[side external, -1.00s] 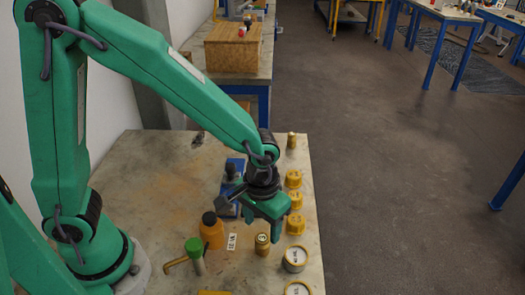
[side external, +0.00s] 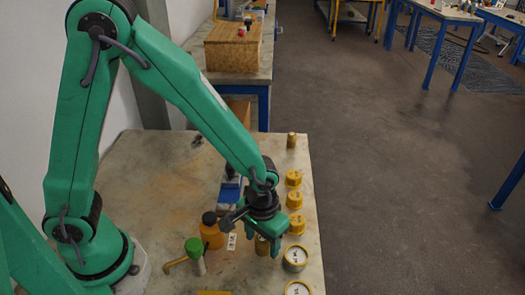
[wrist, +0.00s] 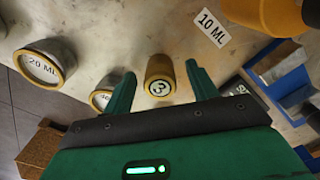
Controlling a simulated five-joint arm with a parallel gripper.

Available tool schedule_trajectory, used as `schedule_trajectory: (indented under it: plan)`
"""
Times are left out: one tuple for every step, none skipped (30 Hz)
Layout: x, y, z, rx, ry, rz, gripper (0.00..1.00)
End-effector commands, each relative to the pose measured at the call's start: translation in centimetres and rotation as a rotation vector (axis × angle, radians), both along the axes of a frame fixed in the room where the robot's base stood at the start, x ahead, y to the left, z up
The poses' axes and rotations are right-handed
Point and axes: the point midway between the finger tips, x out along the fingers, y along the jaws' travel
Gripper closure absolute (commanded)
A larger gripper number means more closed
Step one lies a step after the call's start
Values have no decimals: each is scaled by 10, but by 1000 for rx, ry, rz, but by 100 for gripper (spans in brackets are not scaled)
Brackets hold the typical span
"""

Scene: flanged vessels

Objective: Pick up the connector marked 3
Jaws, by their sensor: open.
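The connector marked 3 is a small brass-yellow cylinder with a round "3" label on its top. In the wrist view the connector (wrist: 160,70) stands between the two green fingers of my gripper (wrist: 160,76), with a gap showing on each side. In the side view the connector (side external: 261,246) is partly hidden behind my gripper (side external: 266,243), which is lowered around it from above. The fingers are open, one on each side of the connector. It stands on the worn table top (side external: 165,185).
A vessel marked 20 ML (wrist: 42,66) and another labelled vessel (wrist: 103,98) stand nearby. Yellow caps (side external: 294,199) line the table's right side. An orange bottle (side external: 211,233), a green-capped tube (side external: 195,255) and a blue fixture (side external: 231,190) stand to the left and behind.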

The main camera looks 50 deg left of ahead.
Motion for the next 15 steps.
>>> schedule_trajectory:
  plan:
    - [-1, 0, -4, 2, 2, 0, 42]
    - [-1, 0, -5, 1, 2, 0, 42]
    - [0, 0, -6, 1, 1, 0, 42]
    - [0, 0, -6, 0, 0, 0, 42]
    - [0, 0, -7, 0, 0, 0, 42]
    - [0, 0, -7, 0, 0, 0, 42]
    - [0, 0, -7, 0, -1, 0, 42]
    - [0, 0, -7, 0, -1, 0, 42]
    - [0, 0, -7, 0, -1, 0, 42]
    - [0, 0, -7, 0, 0, 0, 42]
    - [0, 0, -7, 0, 0, 0, 42]
    - [0, 0, -7, 0, 0, 0, 42]
    - [0, 0, -7, 0, 0, 0, 42]
    - [0, 0, -7, 0, 0, 0, 42]
    - [0, 0, -7, 0, 0, 0, 42]
